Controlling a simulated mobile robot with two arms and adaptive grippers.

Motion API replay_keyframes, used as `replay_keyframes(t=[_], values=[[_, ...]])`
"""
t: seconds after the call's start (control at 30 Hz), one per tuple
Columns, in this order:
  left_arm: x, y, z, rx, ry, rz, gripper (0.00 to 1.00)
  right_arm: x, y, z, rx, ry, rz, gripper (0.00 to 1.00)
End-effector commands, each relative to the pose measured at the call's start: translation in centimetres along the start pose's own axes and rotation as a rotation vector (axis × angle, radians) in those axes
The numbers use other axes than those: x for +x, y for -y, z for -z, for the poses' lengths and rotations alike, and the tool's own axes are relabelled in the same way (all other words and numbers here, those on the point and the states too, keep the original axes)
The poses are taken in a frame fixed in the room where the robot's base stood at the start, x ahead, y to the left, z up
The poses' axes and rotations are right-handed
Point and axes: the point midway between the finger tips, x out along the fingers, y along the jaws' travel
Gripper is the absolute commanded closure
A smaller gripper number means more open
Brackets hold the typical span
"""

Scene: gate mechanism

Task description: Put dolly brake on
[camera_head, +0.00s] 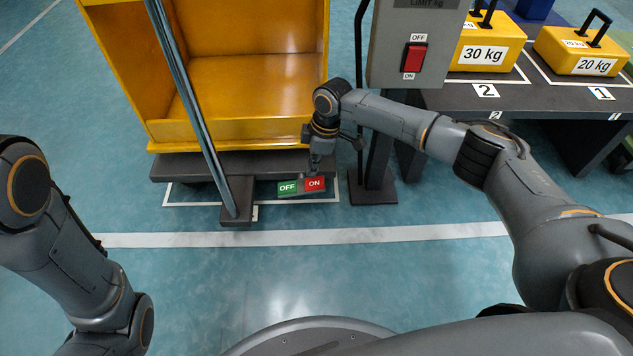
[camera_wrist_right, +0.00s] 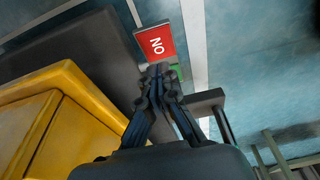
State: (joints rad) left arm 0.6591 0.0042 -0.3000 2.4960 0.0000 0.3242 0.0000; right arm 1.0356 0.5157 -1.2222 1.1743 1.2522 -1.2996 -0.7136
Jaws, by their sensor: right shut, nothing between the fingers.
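The dolly brake is a small pedal with a green OFF half (camera_head: 288,188) on the left and a red ON half (camera_head: 315,185) on the right, at the dolly's near lower edge. The red half also shows in the right wrist view (camera_wrist_right: 155,43), with some green behind my fingers. My right gripper (camera_head: 314,172) is shut and empty, pointing down right by the ON half. In the wrist view its fingertips (camera_wrist_right: 157,73) lie close to the pedal; I cannot tell whether they touch it. My left arm is at the left edge; its gripper is out of view.
The yellow dolly (camera_head: 245,132) stands behind the pedal on a dark base. A metal pole (camera_head: 190,100) rises in front of it. A grey box with a red switch (camera_head: 414,58) stands to the right, beside a dark table with yellow weights (camera_head: 487,42). The near floor is clear.

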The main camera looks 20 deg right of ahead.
Motion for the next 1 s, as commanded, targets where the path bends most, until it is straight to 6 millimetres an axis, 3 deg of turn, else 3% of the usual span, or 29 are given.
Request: replay_keyframes(t=[0.03, 0.2, 0.7, 0.83, 1.0], values=[[-0.8, -0.3, 0.7, 0.001, -0.012, -0.004, 0.48, 1.4, -0.1, -0.6, 0.002, 0.002, -0.001, 1.0], [-1.6, -0.6, 1.4, 0.003, -0.022, -0.008, 0.48, 2.9, -0.1, -1.3, 0.002, 0.0, -0.001, 1.0], [-2.1, -0.7, 1.6, 0.003, -0.022, -0.008, 0.48, 3.4, 0.0, -1.6, 0.001, 0.0, 0.0, 1.0], [-1.5, -0.6, 1.4, 0.003, -0.024, -0.009, 0.48, 3.2, 0.0, -1.6, 0.002, -0.012, 0.003, 1.0], [0.8, 0.0, 0.4, 0.001, -0.017, -0.005, 0.48, 3.0, 0.2, -1.9, 0.007, -0.086, 0.01, 1.0]])
